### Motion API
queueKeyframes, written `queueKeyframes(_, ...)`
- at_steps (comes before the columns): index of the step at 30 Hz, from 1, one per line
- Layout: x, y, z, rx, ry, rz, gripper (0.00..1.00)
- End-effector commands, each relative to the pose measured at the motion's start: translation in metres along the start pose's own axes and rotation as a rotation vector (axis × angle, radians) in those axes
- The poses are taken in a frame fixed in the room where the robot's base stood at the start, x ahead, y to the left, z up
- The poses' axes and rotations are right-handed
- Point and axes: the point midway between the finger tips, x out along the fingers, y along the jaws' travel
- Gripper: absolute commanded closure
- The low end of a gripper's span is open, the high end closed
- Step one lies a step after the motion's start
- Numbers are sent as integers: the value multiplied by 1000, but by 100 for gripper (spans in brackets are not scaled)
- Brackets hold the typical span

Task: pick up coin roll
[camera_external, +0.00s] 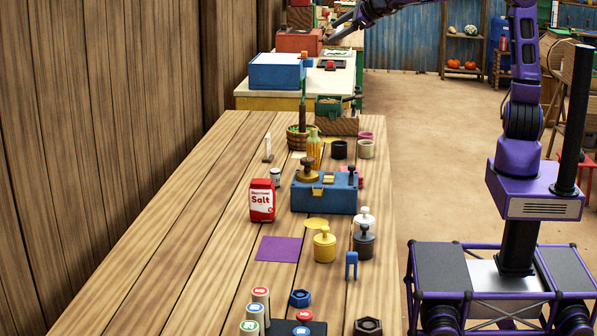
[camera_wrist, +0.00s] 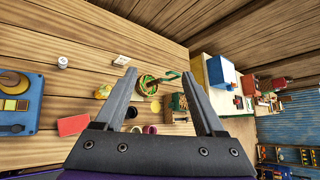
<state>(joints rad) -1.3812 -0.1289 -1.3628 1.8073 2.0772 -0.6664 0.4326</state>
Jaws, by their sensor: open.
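No thing is clearly marked as the coin roll. Several short upright pale cylinders with coloured ends stand at the near edge of the wooden table, among them a red-topped one (camera_external: 261,298) and a green-topped one (camera_external: 250,326). A small whitish cylinder (camera_external: 276,176) stands behind the red salt packet (camera_external: 262,203); a similar one shows at the left of the wrist view (camera_wrist: 62,62). My gripper (camera_wrist: 160,73) is open with nothing between its fingers, high above the table. In the external view, it is at the top, far from the near cylinders.
A blue box with brass and dark fittings (camera_external: 324,195), a yellow weight (camera_external: 324,246), a purple mat (camera_external: 278,249) and a plant basket (camera_external: 298,136) stand or lie on the table (camera_external: 165,262). The table's left side is mostly clear. A wooden wall (camera_external: 95,110) runs along the left.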

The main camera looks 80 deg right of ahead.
Motion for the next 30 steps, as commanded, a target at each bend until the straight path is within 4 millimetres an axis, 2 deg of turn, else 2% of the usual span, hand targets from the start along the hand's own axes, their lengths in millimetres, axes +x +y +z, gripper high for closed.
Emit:
queueKeyframes(8,-1,12,11,-60,-57,-2,29)
queueKeyframes(16,14,42,18,-164,-118,20,29)
queueKeyframes(20,37,72,12,-238,-144,63,29)
queueKeyframes(23,61,98,0,-286,-156,113,29)
queueKeyframes(26,87,124,-19,-318,-161,175,29)
queueKeyframes(30,123,159,-55,-333,-164,277,29)
